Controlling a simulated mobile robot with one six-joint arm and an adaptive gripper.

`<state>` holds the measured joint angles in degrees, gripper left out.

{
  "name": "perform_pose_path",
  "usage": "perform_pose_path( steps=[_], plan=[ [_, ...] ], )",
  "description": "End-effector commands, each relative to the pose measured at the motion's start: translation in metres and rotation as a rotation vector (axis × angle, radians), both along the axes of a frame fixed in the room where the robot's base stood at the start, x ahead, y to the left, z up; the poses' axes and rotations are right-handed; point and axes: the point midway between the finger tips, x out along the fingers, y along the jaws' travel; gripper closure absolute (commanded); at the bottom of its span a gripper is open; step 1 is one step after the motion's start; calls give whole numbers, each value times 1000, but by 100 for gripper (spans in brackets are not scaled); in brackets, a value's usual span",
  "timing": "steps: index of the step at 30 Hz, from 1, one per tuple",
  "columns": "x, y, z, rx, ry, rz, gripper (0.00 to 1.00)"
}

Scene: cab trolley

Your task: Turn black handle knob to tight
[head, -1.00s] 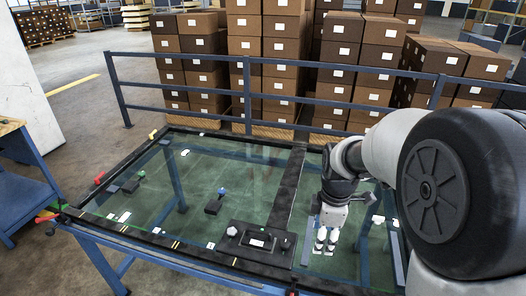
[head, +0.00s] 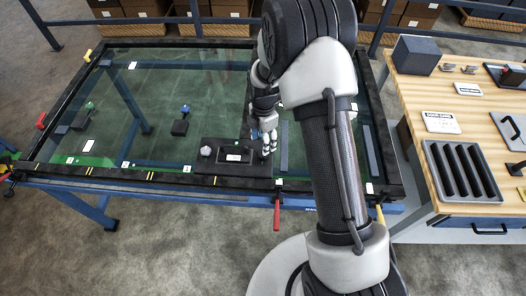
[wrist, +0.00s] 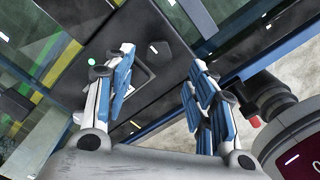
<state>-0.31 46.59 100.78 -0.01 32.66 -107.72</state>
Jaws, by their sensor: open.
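A black panel (head: 212,166) sits at the front right of the glass-topped table, with a pale round knob (head: 206,151) and a white label (head: 234,157) on it. My gripper (head: 266,148) is open over the panel's right end, pointing down. I cannot make out the black handle knob clearly; the gripper covers that end in the head view. In the wrist view the open fingers (wrist: 160,92) spread apart with the dark panel (wrist: 170,60) beyond them. Nothing shows held between them, and contact cannot be told.
A red-handled clamp (head: 277,214) hangs at the table's front edge. A small black block with a blue top (head: 181,126) stands on the glass to the left. A wooden workbench (head: 465,107) with trays stands at the right. Boxes and blue railing are behind.

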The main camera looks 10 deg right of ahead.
Motion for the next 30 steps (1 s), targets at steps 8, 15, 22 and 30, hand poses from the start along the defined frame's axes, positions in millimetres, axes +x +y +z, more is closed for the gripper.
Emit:
perform_pose_path(
  steps=[8,15,22,30],
  plan=[
    [0,0,-52,0,1,0,49],
    [0,0,-67,0,-1,-1,49],
    [0,0,-68,0,-1,-1,49],
    [0,0,-67,0,-1,-1,65]
  ],
)
